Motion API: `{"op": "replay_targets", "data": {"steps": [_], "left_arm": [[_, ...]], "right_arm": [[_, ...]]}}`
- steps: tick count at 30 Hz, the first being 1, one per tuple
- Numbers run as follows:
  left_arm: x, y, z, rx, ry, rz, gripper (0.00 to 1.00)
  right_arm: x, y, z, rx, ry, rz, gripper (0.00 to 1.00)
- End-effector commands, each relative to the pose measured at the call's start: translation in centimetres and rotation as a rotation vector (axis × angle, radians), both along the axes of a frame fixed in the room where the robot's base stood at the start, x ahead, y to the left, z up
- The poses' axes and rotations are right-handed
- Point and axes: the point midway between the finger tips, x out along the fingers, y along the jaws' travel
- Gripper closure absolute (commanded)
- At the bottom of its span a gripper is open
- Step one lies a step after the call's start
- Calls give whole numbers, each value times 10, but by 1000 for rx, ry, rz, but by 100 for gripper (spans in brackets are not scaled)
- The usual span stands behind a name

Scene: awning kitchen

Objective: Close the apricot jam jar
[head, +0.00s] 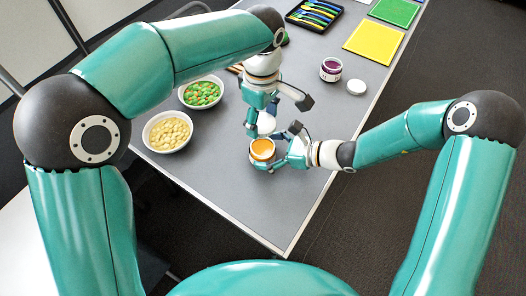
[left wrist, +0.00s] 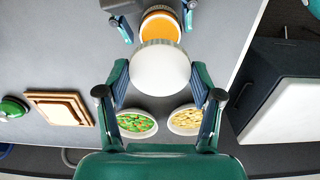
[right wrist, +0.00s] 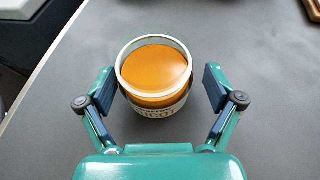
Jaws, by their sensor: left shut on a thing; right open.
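The apricot jam jar (head: 262,150) stands upright and open on the grey table, its orange jam showing. It fills the middle of the right wrist view (right wrist: 155,72). My right gripper (right wrist: 160,88) is open, with its fingers on either side of the jar and a gap visible on both sides. My left gripper (left wrist: 160,82) is shut on a round white lid (left wrist: 160,68). In the head view the lid (head: 266,124) is just beyond the jar, apart from it. In the left wrist view it overlaps the near part of the jar (left wrist: 160,26).
A bowl of pale nuts (head: 167,132) and a bowl of green and red pieces (head: 202,94) stand to the left. A purple jam jar (head: 330,70) and a loose white lid (head: 356,87) stand farther back. The table's near corner is clear.

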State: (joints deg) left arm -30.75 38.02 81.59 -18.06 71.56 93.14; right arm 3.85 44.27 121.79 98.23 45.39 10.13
Motion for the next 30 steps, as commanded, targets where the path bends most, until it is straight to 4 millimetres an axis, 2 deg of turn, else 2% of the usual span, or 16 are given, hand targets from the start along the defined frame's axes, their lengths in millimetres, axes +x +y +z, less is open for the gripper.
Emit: {"op": "replay_targets", "data": {"steps": [11,14,26,30], "left_arm": [[0,0,0,0,0,0,48],[0,0,0,0,0,0,48],[0,0,0,0,0,1,48],[0,0,-4,1,2,1,48]], "right_arm": [[1,5,-2,-1,1,1,8],[1,5,-2,0,0,1,22],[2,5,-2,-1,1,1,88],[2,5,-2,-1,1,1,91]]}}
